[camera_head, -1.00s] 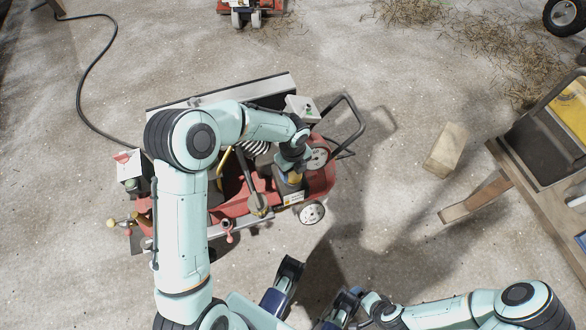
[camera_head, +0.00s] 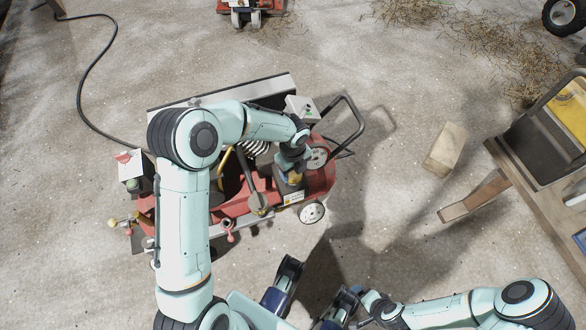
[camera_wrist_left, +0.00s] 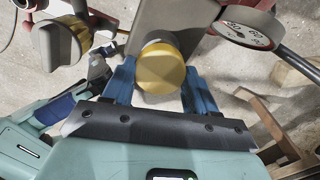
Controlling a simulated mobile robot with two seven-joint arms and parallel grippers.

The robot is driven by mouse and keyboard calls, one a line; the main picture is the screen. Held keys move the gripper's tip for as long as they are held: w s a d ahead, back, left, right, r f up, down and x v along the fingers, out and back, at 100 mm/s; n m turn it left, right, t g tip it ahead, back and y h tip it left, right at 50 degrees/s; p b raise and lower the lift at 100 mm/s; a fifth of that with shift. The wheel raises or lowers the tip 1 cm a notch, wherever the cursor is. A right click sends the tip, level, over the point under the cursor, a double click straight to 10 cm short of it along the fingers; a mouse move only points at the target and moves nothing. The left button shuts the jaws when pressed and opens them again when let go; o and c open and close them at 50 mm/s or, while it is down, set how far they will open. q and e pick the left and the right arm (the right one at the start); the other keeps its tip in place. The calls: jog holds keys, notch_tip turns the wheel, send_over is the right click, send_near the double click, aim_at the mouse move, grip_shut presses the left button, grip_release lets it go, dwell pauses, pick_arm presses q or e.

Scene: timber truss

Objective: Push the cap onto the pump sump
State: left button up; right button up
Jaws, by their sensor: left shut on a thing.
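The yellow round cap (camera_wrist_left: 160,68) sits between the blue fingers of my left gripper (camera_wrist_left: 160,88) in the left wrist view. The gripper is shut on it. In the head view my left gripper (camera_head: 292,170) reaches down over the right end of the red pump machine (camera_head: 232,208). A bit of yellow shows under the gripper, above a dark block with a pale label (camera_head: 294,197), which looks like the sump. The gripper hides the seam, so I cannot tell how far the cap is seated. My right gripper (camera_head: 348,300) is low in the head view, away from the machine; its opening is unclear.
A round dial gauge (camera_head: 318,157) and a black handle frame (camera_head: 345,125) stand close to the left gripper. A wooden block (camera_head: 446,148) lies on the floor to the right, near a wooden bench (camera_head: 530,205). A black hose (camera_head: 85,85) runs at the left.

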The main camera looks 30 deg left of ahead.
pick_arm(q)
jog(key=shift+f+b, duration=0.55)
jog(key=shift+f, duration=0.45)
jog(key=o, duration=1.1)
jog(key=shift+o, duration=0.2)
jog(key=shift+r+p, duration=2.55)
jog(key=shift+r, duration=0.5)
